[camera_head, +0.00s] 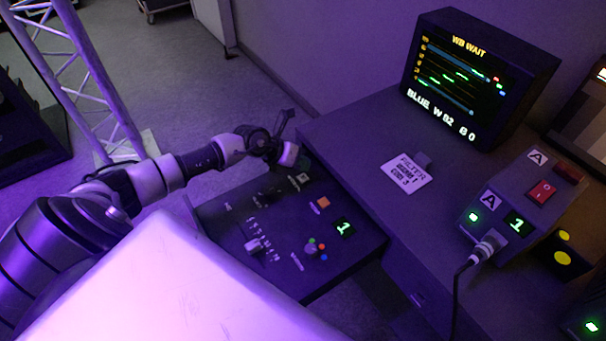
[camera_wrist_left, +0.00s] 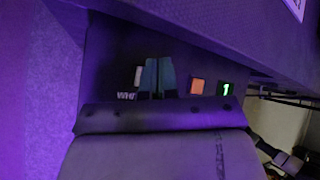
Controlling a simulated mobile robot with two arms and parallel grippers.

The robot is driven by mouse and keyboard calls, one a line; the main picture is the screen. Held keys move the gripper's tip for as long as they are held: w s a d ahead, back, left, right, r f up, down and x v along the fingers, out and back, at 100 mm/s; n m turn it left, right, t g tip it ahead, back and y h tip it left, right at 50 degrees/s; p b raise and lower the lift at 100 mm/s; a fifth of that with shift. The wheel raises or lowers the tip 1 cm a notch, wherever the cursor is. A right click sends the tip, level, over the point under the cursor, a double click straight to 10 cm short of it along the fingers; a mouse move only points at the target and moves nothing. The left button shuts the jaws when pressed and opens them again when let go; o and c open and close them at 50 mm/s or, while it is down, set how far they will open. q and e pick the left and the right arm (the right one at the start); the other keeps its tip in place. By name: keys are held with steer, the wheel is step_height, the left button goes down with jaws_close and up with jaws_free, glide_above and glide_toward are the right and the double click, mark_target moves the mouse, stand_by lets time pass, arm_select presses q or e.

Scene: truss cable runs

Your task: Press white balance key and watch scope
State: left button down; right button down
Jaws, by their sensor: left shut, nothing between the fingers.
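The control panel (camera_head: 225,225) is a dark sloped board in the middle of the head view. It carries an orange key (camera_head: 323,202), a green display (camera_head: 343,228) reading 1, a lever and a knob. My left gripper (camera_head: 300,163) is over its far end. In the left wrist view its fingers (camera_wrist_left: 158,62) are shut and empty, just right of a pale key (camera_wrist_left: 138,76) above a partly hidden label starting "WHI". Contact cannot be told. The scope (camera_head: 470,80) shows "WB WAIT", coloured traces and "BLUE W B2 B0". My right gripper is not in view.
A desk (camera_head: 360,135) stands right of the panel, with a filter card (camera_head: 406,174) on it. A switch box (camera_head: 525,200) with a red rocker and a plugged cable (camera_head: 457,290) is at right. A truss (camera_head: 85,75) stands at the far left.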

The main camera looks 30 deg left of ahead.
mark_target(301, 176)
arm_select(q)
step_height(301, 176, up, 4)
steer(key=p, duration=0.3)
steer(key=shift+s+f, duration=0.1)
stand_by(0.7)
